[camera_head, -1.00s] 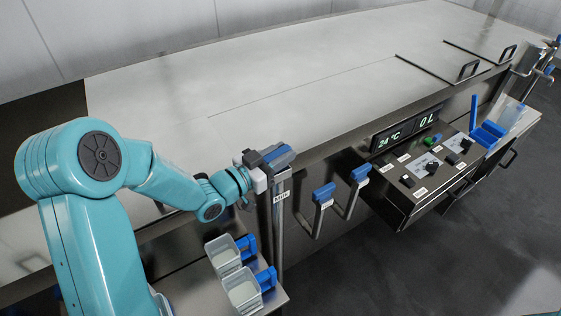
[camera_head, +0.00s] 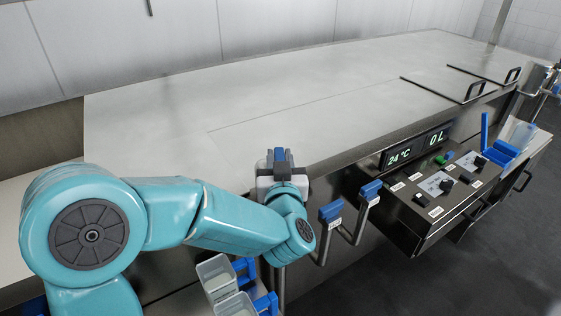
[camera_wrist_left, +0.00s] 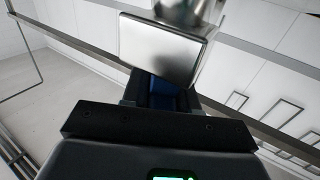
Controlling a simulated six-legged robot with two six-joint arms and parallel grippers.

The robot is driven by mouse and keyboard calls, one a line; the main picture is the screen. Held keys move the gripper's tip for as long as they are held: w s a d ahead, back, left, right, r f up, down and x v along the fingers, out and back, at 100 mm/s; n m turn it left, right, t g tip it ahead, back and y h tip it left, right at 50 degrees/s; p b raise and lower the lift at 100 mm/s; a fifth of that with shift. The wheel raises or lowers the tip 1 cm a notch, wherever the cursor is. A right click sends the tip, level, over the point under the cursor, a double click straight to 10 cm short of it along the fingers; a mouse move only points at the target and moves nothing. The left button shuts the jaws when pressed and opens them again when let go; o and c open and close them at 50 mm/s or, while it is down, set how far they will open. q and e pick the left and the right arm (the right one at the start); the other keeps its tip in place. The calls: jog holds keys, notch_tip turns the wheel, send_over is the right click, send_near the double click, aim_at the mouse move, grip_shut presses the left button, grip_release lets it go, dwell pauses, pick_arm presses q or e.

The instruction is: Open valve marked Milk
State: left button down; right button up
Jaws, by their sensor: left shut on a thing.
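My left gripper (camera_head: 280,165) is at the front edge of the steel vat, shut on the blue valve handle (camera_head: 280,154) at the top of a vertical pipe (camera_head: 279,278). In the wrist view the blue handle (camera_wrist_left: 162,97) shows between the dark jaws (camera_wrist_left: 155,90), below a shiny metal block (camera_wrist_left: 160,48). The handle now points away from me, toward the vat. The Milk label on this pipe is hidden behind my wrist. My right gripper is not in view.
Two other blue-handled valves (camera_head: 331,211) (camera_head: 371,188) stand close to the right. Clear containers with blue handles (camera_head: 216,279) sit below my wrist. A control panel (camera_head: 440,195) with a display reading 24 °C and 0 L (camera_head: 417,149) is farther right.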

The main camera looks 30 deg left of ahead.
pick_arm(q)
jog(key=n+g+y, duration=0.2)
jog(key=g+y, duration=0.1)
jog(key=n+g+y+p, duration=0.1)
jog(key=n+g+y, duration=0.1)
jog(key=n+g, duration=0.1)
jog(key=shift+s+a+r+y+p, duration=0.1)
jog(key=shift+a+y+p, duration=0.05)
jog(key=shift+y+p, duration=0.2)
jog(key=shift+n+y, duration=0.25)
jog(key=shift+n, duration=0.15)
jog(key=c, duration=1)
grip_release()
jog(key=shift+o, duration=0.2)
jog(key=b+v, duration=0.1)
jog(key=v, duration=1.5)
jog(key=shift+b, duration=0.4)
jog(key=shift+s+r, duration=0.1)
jog(key=shift+r, duration=0.05)
